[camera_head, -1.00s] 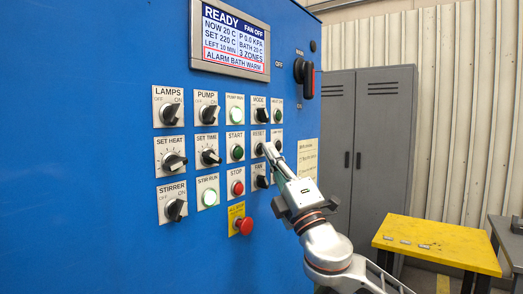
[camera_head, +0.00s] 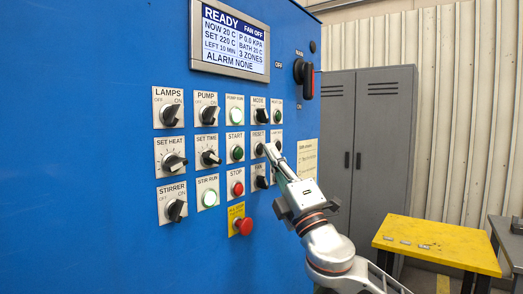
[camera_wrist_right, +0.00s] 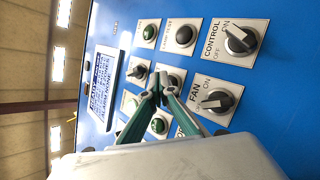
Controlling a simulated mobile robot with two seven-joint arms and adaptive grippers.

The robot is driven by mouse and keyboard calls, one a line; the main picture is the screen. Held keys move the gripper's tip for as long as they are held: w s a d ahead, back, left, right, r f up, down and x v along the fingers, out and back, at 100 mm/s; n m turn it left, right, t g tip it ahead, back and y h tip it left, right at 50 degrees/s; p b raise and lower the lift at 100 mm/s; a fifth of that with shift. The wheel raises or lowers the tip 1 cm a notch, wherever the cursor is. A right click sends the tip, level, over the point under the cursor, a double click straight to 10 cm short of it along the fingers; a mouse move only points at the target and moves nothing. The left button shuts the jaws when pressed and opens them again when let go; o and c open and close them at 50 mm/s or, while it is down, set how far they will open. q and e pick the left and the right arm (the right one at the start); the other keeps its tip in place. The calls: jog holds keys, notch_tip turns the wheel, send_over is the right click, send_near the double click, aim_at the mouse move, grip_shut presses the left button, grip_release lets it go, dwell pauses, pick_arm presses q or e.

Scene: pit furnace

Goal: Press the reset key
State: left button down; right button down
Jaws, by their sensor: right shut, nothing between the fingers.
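The reset key (camera_head: 259,149) is a dark round button under the RESET label, in the blue panel's middle row. My right gripper (camera_head: 268,148) is shut and empty, its fingertips just right of the key in the head view. A small gap or light contact cannot be told apart. In the right wrist view the closed fingertips (camera_wrist_right: 160,80) are in front of the panel and cover the key's area. The display (camera_head: 231,38) reads READY, FAN OFF and ALARM NONE. My left gripper is out of view.
The fan knob (camera_head: 262,182) is just below the fingers. Green start (camera_head: 237,152) and red stop (camera_head: 238,188) buttons are to the left. A red emergency button (camera_head: 243,226) sticks out lower down. A grey cabinet (camera_head: 383,150) and yellow table (camera_head: 440,245) stand right.

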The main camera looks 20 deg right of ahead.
jog(key=shift+s+d, duration=0.2)
jog(key=shift+s, duration=0.15)
jog(key=shift+s+d, duration=0.4)
jog(key=shift+s, duration=0.35)
jog(key=shift+s+d, duration=0.45)
jog(key=shift+s, duration=0.25)
jog(key=shift+s+d, duration=0.4)
jog(key=shift+s, duration=0.35)
